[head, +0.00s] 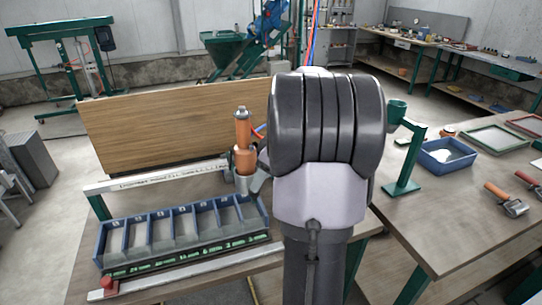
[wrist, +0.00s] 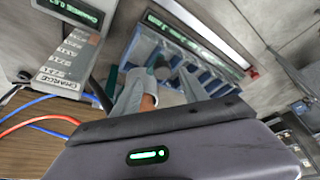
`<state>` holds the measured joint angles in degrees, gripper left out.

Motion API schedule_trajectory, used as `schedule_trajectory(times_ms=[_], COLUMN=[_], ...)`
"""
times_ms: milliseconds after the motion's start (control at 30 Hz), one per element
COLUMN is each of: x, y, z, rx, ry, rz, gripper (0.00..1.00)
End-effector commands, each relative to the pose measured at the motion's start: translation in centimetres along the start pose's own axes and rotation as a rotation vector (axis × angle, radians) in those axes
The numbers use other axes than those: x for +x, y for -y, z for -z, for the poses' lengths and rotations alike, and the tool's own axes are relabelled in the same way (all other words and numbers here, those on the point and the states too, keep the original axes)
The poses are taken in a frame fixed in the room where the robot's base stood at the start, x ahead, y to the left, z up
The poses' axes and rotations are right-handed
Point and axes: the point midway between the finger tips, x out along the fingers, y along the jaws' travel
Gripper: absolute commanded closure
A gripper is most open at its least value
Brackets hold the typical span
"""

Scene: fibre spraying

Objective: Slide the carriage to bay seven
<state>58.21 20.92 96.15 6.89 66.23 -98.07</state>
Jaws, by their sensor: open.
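An upright orange-handled tool (head: 243,132) with a grey lower part, which looks like the carriage, stands at the right end of a blue tray (head: 103,247) divided into several bays. My gripper (wrist: 155,95) is open in the wrist view, beside a small orange part of that tool. In the head view my arm hides most of the gripper. The tray's bays also show in the wrist view. The labels on its green front strip are too small to read surely, so I cannot tell which bay is seven.
A pale rail (head: 150,181) runs behind the tray, and a front rail (head: 190,272) ends at a red stop (head: 108,285). A wooden panel (head: 170,125) stands behind. A green stand (head: 405,160) and blue bin (head: 447,157) are on the right table. Grey label plates (wrist: 68,62) are near the gripper.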

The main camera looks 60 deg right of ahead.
Motion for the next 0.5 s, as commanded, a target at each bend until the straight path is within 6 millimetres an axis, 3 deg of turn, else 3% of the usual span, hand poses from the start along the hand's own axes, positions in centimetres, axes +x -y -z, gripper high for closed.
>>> schedule_trajectory(times_ms=[33, 200, 333, 500], x=[-2.4, -8.0, -11.0, -12.7], y=[-0.1, -0.1, -0.1, 0.0], z=[0.3, 0.2, 0.2, 0.1], rx=[0.002, 0.002, 0.002, 0.001], ry=[-0.003, -0.002, -0.001, 0.000], rz=[-0.005, -0.005, -0.004, -0.002], gripper=[0.48, 0.48, 0.48, 0.48])
